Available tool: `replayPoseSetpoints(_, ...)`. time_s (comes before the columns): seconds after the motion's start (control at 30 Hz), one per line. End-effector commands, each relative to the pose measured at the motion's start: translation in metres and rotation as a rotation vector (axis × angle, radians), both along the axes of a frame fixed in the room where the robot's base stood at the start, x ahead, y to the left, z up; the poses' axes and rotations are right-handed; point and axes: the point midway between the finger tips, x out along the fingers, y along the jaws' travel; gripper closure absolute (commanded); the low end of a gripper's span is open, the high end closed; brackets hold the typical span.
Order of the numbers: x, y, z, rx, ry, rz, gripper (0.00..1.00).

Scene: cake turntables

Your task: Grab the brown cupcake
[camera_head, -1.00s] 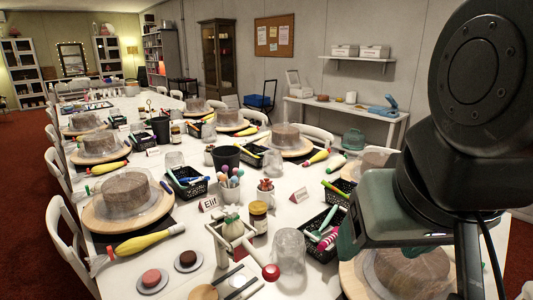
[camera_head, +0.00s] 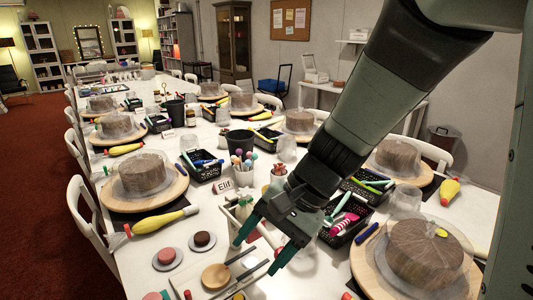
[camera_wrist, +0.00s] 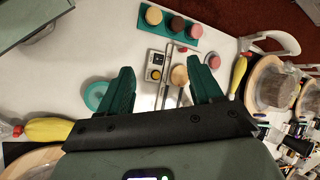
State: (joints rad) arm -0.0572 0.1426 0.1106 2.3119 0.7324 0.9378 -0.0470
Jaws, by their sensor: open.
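A dark brown round cake (camera_head: 202,240) sits on a small grey saucer at the table's near side, beside a pink one (camera_head: 165,256). In the wrist view, a teal tray (camera_wrist: 187,40) at the top holds a cream, a dark brown (camera_wrist: 176,23) and a pink round cake. The head view cuts this tray off at the bottom edge. My gripper (camera_head: 262,248) is open and empty above the table, right of the saucers. In the wrist view its fingers (camera_wrist: 162,66) point towards the tray, well short of it. The brown cake on the saucer is hidden there.
A wooden disc (camera_head: 215,276) and thin tools lie below the gripper. A white stand, cups and black baskets (camera_head: 345,218) crowd its far and right sides. A yellow piping bag (camera_head: 160,221) and covered cakes on turntables stand around.

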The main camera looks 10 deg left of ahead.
Motion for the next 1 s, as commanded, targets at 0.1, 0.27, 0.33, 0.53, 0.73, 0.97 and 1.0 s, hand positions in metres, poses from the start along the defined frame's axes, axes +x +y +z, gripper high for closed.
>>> replayPoseSetpoints(0.1,0.009,0.030,-0.038,0.090,0.178,-0.085,0.35)
replayPoseSetpoints(0.27,0.017,0.068,-0.090,0.195,0.400,-0.228,0.35)
replayPoseSetpoints(0.33,0.019,0.082,-0.115,0.232,0.494,-0.300,0.35)
replayPoseSetpoints(0.53,0.016,0.117,-0.187,0.304,0.743,-0.519,0.35)
replayPoseSetpoints(0.73,0.013,0.127,-0.231,0.320,0.855,-0.654,0.35)
replayPoseSetpoints(0.97,0.010,0.135,-0.252,0.314,0.874,-0.692,0.35)
replayPoseSetpoints(1.0,0.009,0.141,-0.254,0.314,0.874,-0.690,0.35)
